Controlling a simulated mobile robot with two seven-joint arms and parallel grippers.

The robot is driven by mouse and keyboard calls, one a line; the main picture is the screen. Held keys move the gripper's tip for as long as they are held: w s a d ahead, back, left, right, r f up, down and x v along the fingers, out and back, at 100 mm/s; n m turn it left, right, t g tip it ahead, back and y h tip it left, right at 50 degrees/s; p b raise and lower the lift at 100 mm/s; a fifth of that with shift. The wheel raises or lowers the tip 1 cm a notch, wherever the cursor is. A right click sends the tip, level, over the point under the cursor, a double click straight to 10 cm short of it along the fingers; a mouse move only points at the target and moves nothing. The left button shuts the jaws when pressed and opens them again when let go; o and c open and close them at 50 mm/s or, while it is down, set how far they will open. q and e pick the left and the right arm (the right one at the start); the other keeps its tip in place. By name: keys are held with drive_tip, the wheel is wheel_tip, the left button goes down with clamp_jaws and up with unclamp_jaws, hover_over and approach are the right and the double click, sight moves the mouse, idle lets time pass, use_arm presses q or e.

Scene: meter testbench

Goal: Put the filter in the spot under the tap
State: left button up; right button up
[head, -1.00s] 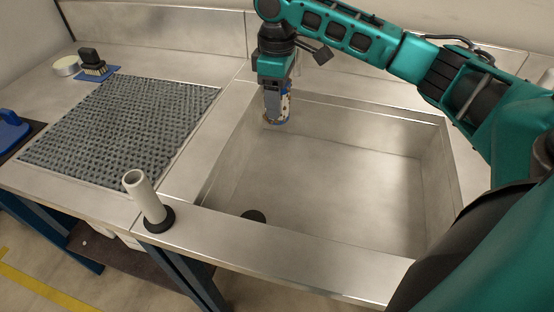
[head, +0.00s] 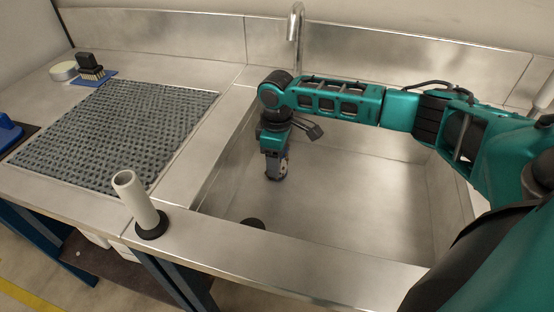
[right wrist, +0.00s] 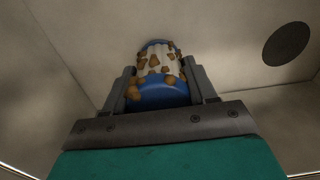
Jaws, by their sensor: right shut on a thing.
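The filter (right wrist: 158,62) is a short cylinder with a white pleated side, blue ends and brown dirt spots. My right gripper (right wrist: 160,90) is shut on it, one finger on each side. In the head view this gripper (head: 276,172) points down inside the sink basin (head: 345,200), above its floor near the left wall. There the filter is small and hard to make out at the fingertips. The metal tap (head: 296,28) rises behind the sink, behind my right arm. The floor straight below the tap is partly hidden by that arm. My left gripper is not in view.
A dark round disc, perhaps the drain, shows in the wrist view (right wrist: 286,44) and in the basin's near left corner (head: 253,223). A grey upright tube (head: 136,196) stands at the front edge. A textured mat (head: 115,135), a brush (head: 89,66) and a white round thing (head: 63,71) lie left.

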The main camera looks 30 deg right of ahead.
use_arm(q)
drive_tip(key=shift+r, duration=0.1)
use_arm(e)
drive_tip(key=shift+f, duration=0.1)
drive_tip(key=o, duration=1.1)
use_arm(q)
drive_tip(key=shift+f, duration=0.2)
use_arm(e)
wheel_tip(320, 180, up, 11)
drive_tip(key=shift+f+p, duration=0.1)
drive_tip(key=shift+p, duration=1.05)
drive_tip(key=shift+r, duration=0.45)
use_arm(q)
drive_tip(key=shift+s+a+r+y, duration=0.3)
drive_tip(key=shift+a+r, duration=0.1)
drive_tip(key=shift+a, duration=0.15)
use_arm(e)
drive_tip(key=shift+r, duration=0.3)
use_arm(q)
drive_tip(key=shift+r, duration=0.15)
